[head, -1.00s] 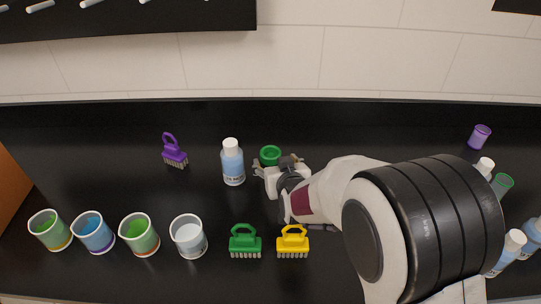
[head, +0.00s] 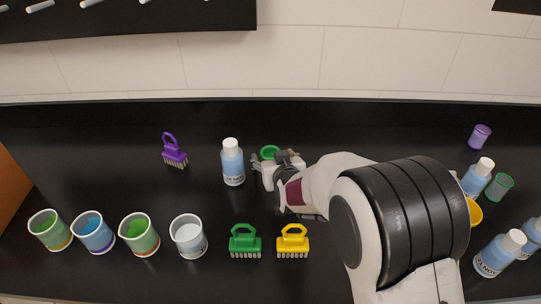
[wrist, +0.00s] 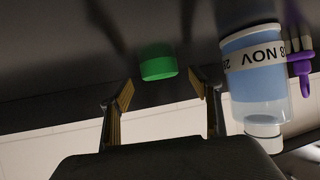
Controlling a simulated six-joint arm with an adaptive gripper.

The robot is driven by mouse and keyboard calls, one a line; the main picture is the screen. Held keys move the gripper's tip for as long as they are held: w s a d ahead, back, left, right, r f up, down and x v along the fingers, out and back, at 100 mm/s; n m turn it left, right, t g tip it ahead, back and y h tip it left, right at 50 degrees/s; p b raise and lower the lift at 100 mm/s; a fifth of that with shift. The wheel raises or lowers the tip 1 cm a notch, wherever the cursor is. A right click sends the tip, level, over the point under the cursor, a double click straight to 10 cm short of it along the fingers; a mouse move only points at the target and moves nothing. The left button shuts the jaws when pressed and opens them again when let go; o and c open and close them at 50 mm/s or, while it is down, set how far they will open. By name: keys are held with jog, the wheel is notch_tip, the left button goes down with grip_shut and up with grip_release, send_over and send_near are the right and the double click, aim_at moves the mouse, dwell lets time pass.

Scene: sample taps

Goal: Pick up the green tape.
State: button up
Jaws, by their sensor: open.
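The green tape (head: 270,152) is a small green ring on the black counter, just behind my gripper (head: 272,163) in the head view, where its lower part is hidden. In the wrist view the green tape (wrist: 158,62) lies ahead of the fingertips and between their lines. My gripper (wrist: 162,92) is open there, with one finger on each side and nothing between them. I cannot tell whether either fingertip touches the tape.
A blue-filled bottle (head: 232,162) stands close to the left of my gripper. A purple brush (head: 174,152) is farther left. A green brush (head: 245,242) and yellow brush (head: 293,242) are in front. Several cups line the front left; more bottles stand at right.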

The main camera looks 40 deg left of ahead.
aim_at(270, 155)
jog(key=shift+x, duration=1.5)
jog(key=c, duration=1.1)
